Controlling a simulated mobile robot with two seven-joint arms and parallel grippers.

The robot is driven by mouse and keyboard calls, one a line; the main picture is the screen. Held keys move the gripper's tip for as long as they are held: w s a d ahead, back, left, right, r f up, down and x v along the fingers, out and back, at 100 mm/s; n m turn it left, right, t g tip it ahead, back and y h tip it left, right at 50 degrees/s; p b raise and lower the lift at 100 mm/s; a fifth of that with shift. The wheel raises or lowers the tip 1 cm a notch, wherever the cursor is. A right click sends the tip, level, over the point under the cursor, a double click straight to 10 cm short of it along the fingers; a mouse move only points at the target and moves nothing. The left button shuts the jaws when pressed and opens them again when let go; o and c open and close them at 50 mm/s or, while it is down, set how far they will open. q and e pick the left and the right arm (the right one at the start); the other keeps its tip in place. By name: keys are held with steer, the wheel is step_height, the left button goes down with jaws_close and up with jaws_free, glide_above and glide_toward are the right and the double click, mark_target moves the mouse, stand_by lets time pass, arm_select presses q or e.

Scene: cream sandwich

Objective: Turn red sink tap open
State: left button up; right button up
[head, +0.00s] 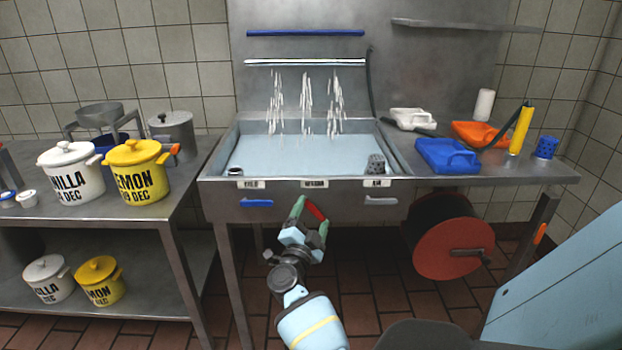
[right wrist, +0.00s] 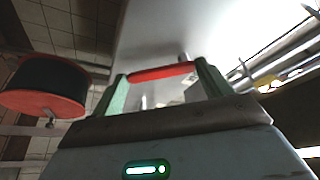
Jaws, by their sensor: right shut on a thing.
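The red tap handle (head: 317,210) is on the front panel of the metal sink (head: 220,192), below the middle label. It sits tilted, its right end lower in the head view. My right gripper (head: 311,214), with green fingers, reaches up from below and is shut on the red handle. In the right wrist view the red handle (right wrist: 160,72) spans between the two green fingers. A blue handle (head: 257,203) is left of it and a grey handle (head: 354,202) is right of it, both level. Water streams (head: 306,100) fall in three places into the basin. My left gripper is not in view.
A red hose reel (head: 452,249) hangs under the counter at the right. A blue tray (head: 446,156) and an orange scoop (head: 482,134) lie on the right counter. Yellow (head: 137,172) and white pots (head: 72,173) stand on the left table. Floor below the sink is open.

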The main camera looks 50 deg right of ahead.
steer(key=m, duration=0.1)
steer(key=m+g, duration=0.1)
steer(key=w+m, duration=0.1)
steer(key=m, duration=0.1)
steer(key=shift+a+f+g+y+p, duration=0.15)
steer(key=shift+a+g+y+p, duration=0.25)
steer(key=m, duration=0.2)
steer(key=p, duration=0.1)
steer(key=shift+w+a+m+g+y, duration=0.2)
steer(key=shift+a+m+g+y, duration=0.1)
steer(key=shift+m+y, duration=0.1)
steer(key=shift+w+m, duration=0.1)
steer(key=shift+m, duration=0.3)
steer(key=o, duration=1.4)
steer(key=p+v, duration=0.2)
steer(key=v, duration=0.6)
